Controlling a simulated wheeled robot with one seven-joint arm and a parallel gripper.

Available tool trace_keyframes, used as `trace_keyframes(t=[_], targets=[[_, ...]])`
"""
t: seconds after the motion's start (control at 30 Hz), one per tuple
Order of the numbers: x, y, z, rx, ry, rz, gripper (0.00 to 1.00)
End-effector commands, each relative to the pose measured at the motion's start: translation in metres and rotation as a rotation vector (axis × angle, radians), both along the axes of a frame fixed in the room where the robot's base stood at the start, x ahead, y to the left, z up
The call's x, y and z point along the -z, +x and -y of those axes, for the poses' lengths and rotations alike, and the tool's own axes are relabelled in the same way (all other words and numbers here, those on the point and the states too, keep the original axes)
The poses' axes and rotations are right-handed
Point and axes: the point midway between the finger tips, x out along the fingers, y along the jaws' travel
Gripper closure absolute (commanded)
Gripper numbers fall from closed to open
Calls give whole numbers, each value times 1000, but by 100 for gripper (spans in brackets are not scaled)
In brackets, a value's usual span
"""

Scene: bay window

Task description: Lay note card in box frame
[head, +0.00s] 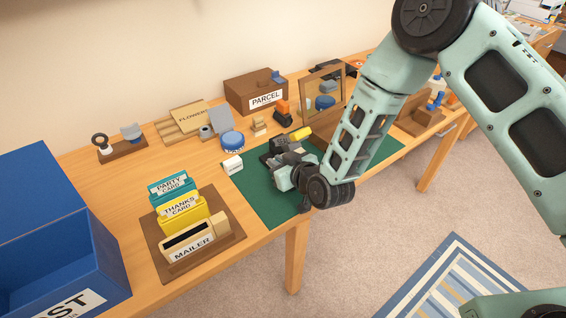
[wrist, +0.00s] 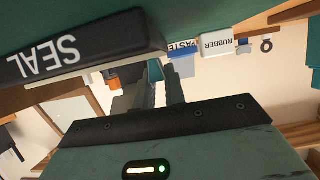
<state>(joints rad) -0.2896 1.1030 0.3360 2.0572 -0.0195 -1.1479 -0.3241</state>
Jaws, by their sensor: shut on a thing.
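My gripper (head: 284,163) is low over the green mat, beside a black piece with a yellow part (head: 300,134). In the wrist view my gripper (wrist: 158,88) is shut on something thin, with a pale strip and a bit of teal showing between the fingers. I cannot tell whether this is the note card. A black block marked SEAL (wrist: 80,55) lies close beside the fingers. A wooden-framed upright piece (head: 340,73) stands behind the mat. I cannot tell whether it is the box frame. My arm hides part of the mat.
A card rack (head: 150,235) holds PARTY CARD, THANKS CARD and MAILER pieces at the left, beside a blue bin (head: 100,265). A white RUBBER block (head: 232,167) and blue PASTE tin (head: 232,138) stand near the green mat (head: 255,195). A PARCEL box (head: 245,84) is at the back.

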Motion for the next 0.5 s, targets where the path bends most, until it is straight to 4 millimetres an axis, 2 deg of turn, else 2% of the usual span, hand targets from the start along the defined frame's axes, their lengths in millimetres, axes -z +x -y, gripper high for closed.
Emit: trace_keyframes(t=[0.27, 0.5], targets=[[-17, 0, 0, 0, 1, 3, 100], [-12, -45, 31, 0, -2, -3, 100]])
